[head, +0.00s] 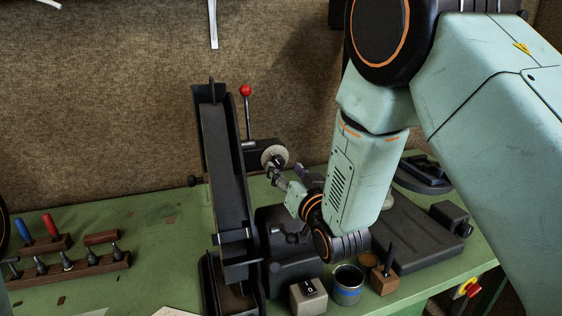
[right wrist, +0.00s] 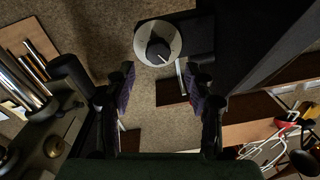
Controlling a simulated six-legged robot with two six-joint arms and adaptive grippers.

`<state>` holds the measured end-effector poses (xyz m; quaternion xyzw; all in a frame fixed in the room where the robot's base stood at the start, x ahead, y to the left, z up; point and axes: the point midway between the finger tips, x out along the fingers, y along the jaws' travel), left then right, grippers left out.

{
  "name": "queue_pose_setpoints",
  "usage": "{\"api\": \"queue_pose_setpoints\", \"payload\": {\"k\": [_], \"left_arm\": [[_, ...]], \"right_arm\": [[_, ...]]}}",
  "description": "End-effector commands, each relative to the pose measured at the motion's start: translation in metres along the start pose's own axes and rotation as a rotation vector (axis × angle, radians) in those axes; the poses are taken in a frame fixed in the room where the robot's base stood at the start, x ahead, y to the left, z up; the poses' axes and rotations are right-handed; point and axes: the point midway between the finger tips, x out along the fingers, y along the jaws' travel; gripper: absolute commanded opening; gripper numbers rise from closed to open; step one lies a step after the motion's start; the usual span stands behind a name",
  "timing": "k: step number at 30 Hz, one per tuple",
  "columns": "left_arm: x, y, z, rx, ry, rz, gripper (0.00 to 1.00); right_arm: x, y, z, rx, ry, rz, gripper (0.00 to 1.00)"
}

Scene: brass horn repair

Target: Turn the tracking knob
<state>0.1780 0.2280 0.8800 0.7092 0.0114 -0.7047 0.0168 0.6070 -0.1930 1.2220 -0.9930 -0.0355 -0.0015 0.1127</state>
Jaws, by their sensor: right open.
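The tracking knob (head: 274,156) is a pale round dial with a dark centre, on the right side of the tall black belt machine (head: 222,150). In the right wrist view the knob (right wrist: 158,43) shows as a light disc with a dark pointed grip, at the top, a little left of centre. My right gripper (head: 279,178) is just below and in front of the knob in the head view. In the right wrist view its fingers (right wrist: 163,82) are spread apart with nothing between them, and the knob lies beyond the tips, seemingly untouched. My left gripper is not in view.
A red-tipped lever (head: 245,92) stands just behind the knob. A dark motor housing (head: 290,240) sits below my right wrist. A counter block (head: 308,297), a blue-banded tin (head: 347,285) and a wooden block (head: 384,280) stand in front. Tool racks (head: 68,268) occupy the left bench.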

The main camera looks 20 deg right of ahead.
Motion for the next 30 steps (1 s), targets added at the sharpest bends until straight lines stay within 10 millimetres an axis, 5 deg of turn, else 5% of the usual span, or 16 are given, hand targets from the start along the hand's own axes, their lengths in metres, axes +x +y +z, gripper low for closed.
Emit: {"api": "queue_pose_setpoints", "payload": {"k": [9, 20, 30], "left_arm": [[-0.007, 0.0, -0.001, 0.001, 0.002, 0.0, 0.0], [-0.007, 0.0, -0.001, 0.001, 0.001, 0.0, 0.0], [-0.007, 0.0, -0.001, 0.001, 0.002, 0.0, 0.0]], "right_arm": [[0.034, 0.0, 0.0, 0.0, -0.002, 0.001, 0.54], [0.04, 0.001, 0.001, 0.0, -0.003, 0.002, 0.54], [0.04, 0.001, 0.001, 0.0, -0.003, 0.002, 0.25]]}}
